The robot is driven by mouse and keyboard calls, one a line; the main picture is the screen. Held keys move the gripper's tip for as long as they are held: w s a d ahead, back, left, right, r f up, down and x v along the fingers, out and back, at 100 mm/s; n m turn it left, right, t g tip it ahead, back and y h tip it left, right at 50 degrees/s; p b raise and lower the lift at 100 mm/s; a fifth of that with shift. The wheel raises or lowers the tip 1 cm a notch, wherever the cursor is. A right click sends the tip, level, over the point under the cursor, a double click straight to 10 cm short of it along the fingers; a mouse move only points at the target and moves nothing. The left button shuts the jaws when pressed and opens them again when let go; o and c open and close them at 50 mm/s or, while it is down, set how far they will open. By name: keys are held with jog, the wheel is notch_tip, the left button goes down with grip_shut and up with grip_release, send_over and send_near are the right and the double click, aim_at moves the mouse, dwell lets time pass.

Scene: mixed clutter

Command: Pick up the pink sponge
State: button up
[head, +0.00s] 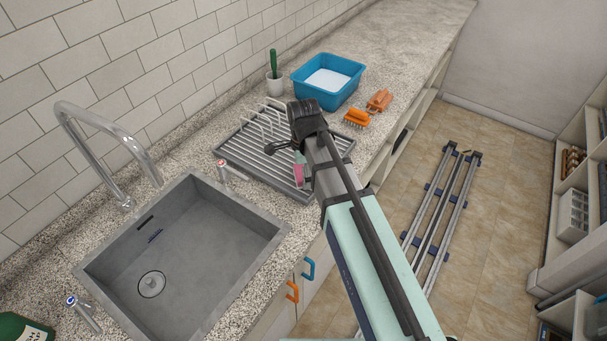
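A small pink item with a green end, likely the pink sponge (299,176), shows at the front right part of the grey dish rack (235,150). It is partly covered by my arm. My gripper (277,148) is a small dark shape over the rack, above and left of the pink item. A gap between the gripper and the pink item seems to show, but its depth is unclear. The fingers are too small and dark to tell whether they are open or shut.
A grey sink (205,255) with a tall chrome faucet (110,125) lies left of the rack. Behind the rack are a white cup with a green-handled brush (274,80), a blue basin (328,82) and orange brushes (357,117). The far counter is clear.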

jog(key=c, duration=0.6)
jog(key=shift+c, duration=0.2)
jog(key=shift+r, duration=0.2)
